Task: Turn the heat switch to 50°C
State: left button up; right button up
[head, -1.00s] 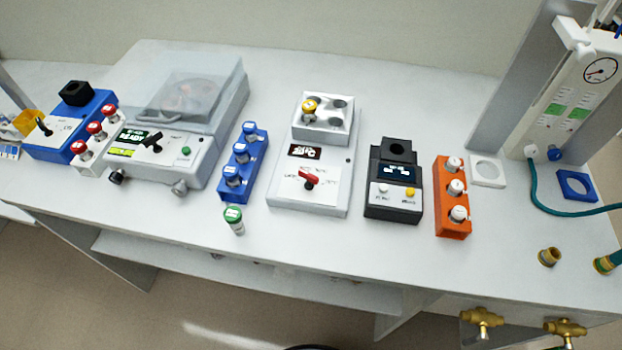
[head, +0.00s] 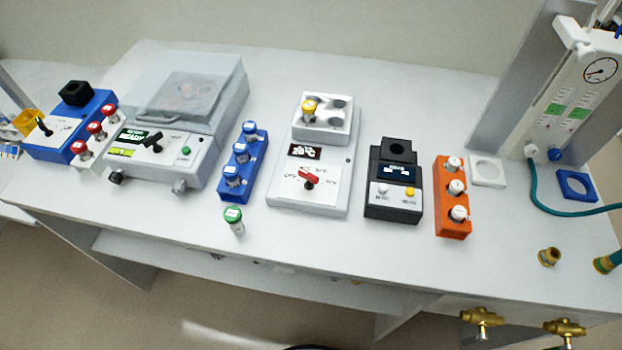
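The heat switch (head: 309,178) is a red knob on the front panel of a white heating block (head: 320,155) near the middle of the bench. The printed marks around it are too blurred to read fully. A small dark display (head: 304,152) with light characters sits above the switch; its reading is not legible. A vial with a yellow cap (head: 309,107) stands in the block's upper left well; the other wells look empty. Neither of my grippers is in view.
A blue rack (head: 240,165) of blue-capped vials and a loose green-capped vial (head: 234,219) stand left of the block. A black device (head: 394,190) and an orange rack (head: 453,200) stand to its right. The bench front before the block is clear.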

aim_at(314, 179)
jog(key=k+j, duration=0.15)
jog(key=j, duration=0.25)
jog(key=k+j, duration=0.15)
jog(key=j, duration=0.2)
jog(key=k+j, duration=0.2)
jog(key=j, duration=0.2)
jog(key=k+j+u, duration=0.1)
jog(key=j, duration=0.25)
